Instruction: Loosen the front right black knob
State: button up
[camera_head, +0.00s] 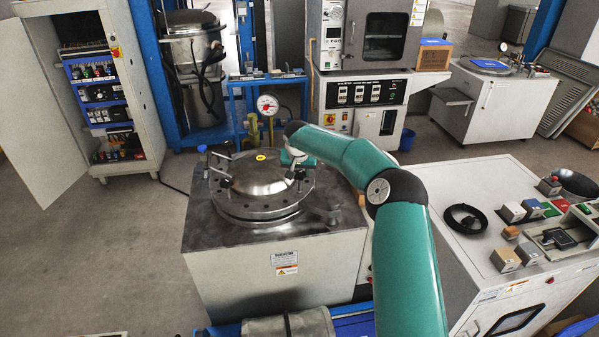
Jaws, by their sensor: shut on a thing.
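A round metal vessel with a domed steel lid (258,176) sits on top of a grey box-shaped unit (270,258). A yellow sticker marks the top of the lid. Black knobs stand around the rim; the front left black knob (224,181) is clear to see. My green arm reaches in from the bottom right, and my gripper (296,170) is at the right side of the lid. It is shut on the front right black knob (298,175), which is small and mostly covered by the gripper. The fingers themselves are hard to make out.
A white bench (480,262) with small blocks and a black cable is at the right. An open cabinet (95,90) stands at the left. The floor left of the unit is clear.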

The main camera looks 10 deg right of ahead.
jog(key=shift+n+y, duration=0.6)
jog(key=shift+n, duration=1)
jog(key=o, duration=1)
jog(key=shift+r, duration=0.15)
jog(key=v, duration=1.3)
jog(key=shift+s+d+r, duration=0.1)
jog(key=shift+s+r, duration=0.1)
jog(key=shift+s, duration=0.05)
